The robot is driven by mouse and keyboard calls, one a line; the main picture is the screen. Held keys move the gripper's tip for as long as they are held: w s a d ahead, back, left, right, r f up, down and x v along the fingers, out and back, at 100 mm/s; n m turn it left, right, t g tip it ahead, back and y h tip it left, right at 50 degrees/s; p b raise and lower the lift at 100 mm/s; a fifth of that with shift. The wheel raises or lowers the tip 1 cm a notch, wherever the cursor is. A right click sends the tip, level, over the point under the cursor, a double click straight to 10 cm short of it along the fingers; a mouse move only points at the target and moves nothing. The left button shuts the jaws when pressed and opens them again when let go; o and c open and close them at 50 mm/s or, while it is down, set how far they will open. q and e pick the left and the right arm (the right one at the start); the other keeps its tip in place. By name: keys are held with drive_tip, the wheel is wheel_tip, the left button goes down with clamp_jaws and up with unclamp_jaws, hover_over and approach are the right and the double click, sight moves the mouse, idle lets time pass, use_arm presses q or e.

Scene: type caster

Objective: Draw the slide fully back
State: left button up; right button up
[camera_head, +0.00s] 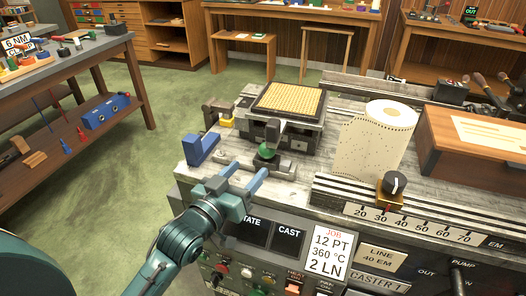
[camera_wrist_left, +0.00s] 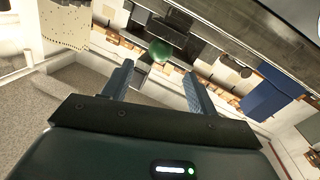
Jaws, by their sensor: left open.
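A green knob (camera_head: 272,147) stands on a grey fitting on the caster's worn top, in front of the square case with a gold grid (camera_head: 290,99). It is probably the slide's handle; the slide itself is not clearly distinguishable. My left gripper (camera_head: 248,178) is open, its two blue-grey fingers pointing at the knob from the near side, apparently short of it. In the left wrist view the green knob (camera_wrist_left: 160,49) appears just beyond and between the open fingertips (camera_wrist_left: 158,72). Nothing is between the fingers. My right gripper is not in view.
A blue block (camera_head: 201,149) stands left of the fingers. A perforated paper roll (camera_head: 378,140), a scale with a black knob (camera_head: 394,185) and a wooden box (camera_head: 475,145) lie to the right. The control panel (camera_head: 285,235) is below the gripper.

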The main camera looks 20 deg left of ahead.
sight(262, 155)
use_arm(q)
drive_tip(key=x, duration=0.8)
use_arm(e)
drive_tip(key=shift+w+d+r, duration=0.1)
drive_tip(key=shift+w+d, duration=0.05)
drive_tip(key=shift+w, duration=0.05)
use_arm(q)
drive_tip(key=shift+c, duration=0.2)
